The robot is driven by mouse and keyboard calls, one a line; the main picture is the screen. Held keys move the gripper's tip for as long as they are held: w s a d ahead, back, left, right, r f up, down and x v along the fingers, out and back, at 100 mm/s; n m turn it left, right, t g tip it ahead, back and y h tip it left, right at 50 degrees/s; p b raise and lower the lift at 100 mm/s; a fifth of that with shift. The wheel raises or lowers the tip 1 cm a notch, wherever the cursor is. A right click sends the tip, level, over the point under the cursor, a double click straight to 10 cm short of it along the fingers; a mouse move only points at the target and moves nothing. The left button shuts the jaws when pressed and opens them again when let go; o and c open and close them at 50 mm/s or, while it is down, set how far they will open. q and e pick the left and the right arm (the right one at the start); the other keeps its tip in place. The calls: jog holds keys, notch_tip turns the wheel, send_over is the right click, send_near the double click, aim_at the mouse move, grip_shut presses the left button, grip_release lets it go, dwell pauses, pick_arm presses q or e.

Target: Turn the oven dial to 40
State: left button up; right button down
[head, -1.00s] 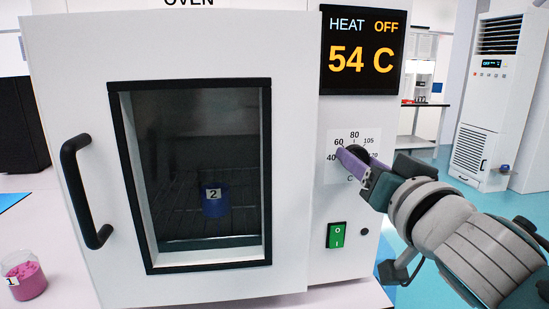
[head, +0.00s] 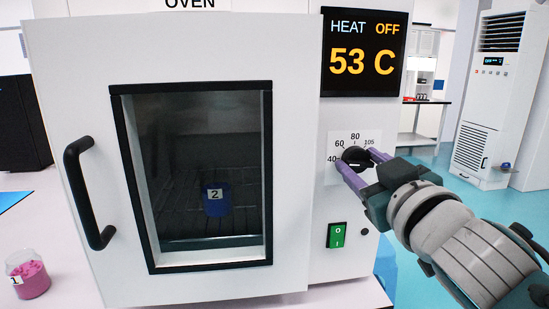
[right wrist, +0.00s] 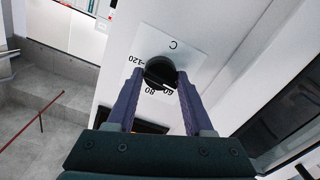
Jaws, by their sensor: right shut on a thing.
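The oven dial (head: 356,157) is a black knob on a white scale plate (head: 345,181) with numbers such as 40, 60, 80 and 105. My right gripper (head: 362,166) has its purple fingers on both sides of the dial and is shut on it. The right wrist view also shows the dial (right wrist: 160,72) between the two fingertips (right wrist: 158,77). The display (head: 363,52) reads HEAT OFF and 53 C. My left gripper is not in view.
The oven door (head: 70,60) is closed, with a black handle (head: 88,193) at left. A blue container marked 2 (head: 215,201) sits inside. A green switch (head: 337,235) is below the dial. A jar of pink material marked 1 (head: 30,279) stands at lower left.

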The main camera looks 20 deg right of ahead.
jog(key=shift+n, duration=0.6)
jog(key=shift+c, duration=1.5)
grip_release()
jog(key=shift+s, duration=0.1)
jog(key=v, duration=0.9)
jog(key=shift+s+b, duration=0.3)
jog(key=shift+s, duration=0.1)
